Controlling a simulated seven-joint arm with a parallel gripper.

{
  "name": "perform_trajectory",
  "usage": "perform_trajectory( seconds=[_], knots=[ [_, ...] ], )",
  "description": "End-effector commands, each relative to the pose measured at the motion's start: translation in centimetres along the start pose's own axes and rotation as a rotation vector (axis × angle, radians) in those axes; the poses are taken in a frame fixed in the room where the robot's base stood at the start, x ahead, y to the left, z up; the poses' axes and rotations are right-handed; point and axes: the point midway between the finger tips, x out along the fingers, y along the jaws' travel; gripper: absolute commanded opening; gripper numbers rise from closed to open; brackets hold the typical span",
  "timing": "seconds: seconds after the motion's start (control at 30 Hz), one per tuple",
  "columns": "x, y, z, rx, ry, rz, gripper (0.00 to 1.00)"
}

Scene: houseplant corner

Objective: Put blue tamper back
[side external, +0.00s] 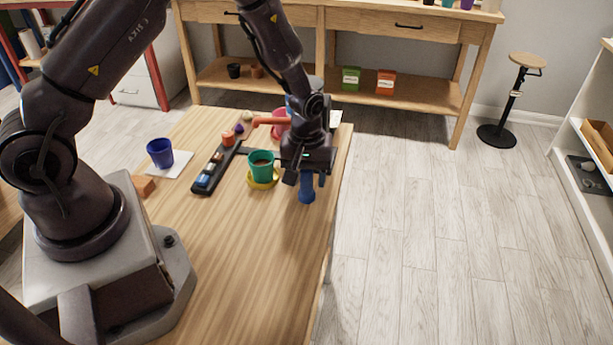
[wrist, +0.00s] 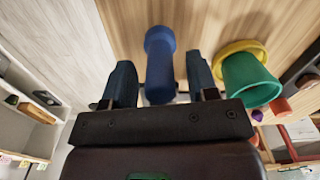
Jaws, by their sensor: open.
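The blue tamper (side external: 307,190) stands on the wooden table near its right edge, below my gripper (side external: 306,178). In the wrist view the tamper (wrist: 159,50) lies between the two fingers of my gripper (wrist: 160,85), with a gap visible on each side. My gripper is open and points down; whether a finger touches the tamper cannot be told. A long black rack (side external: 206,172) with several small coloured pieces lies left of the green pot. The tamper's upper part is partly hidden by my gripper in the side view.
A blue pot (side external: 160,152) stands on a white sheet (side external: 180,165). A pink-red watering can (side external: 280,122) is behind. The table's front is clear.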

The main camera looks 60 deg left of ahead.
Motion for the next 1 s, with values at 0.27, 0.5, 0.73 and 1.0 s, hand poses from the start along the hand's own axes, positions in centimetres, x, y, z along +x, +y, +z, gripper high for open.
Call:
perform_trajectory(
  seconds=[0.27,0.5,0.73,1.0],
  knots=[
    [-5.5,0.1,-0.1,0.001,0.005,0.007,0.53],
    [-10.0,0.1,0.0,0.001,0.004,0.005,0.53],
    [-12.4,-0.1,0.1,0.016,0.007,0.012,0.53],
    [-21.6,-2.7,3.3,0.276,0.094,0.133,0.53]
  ],
)
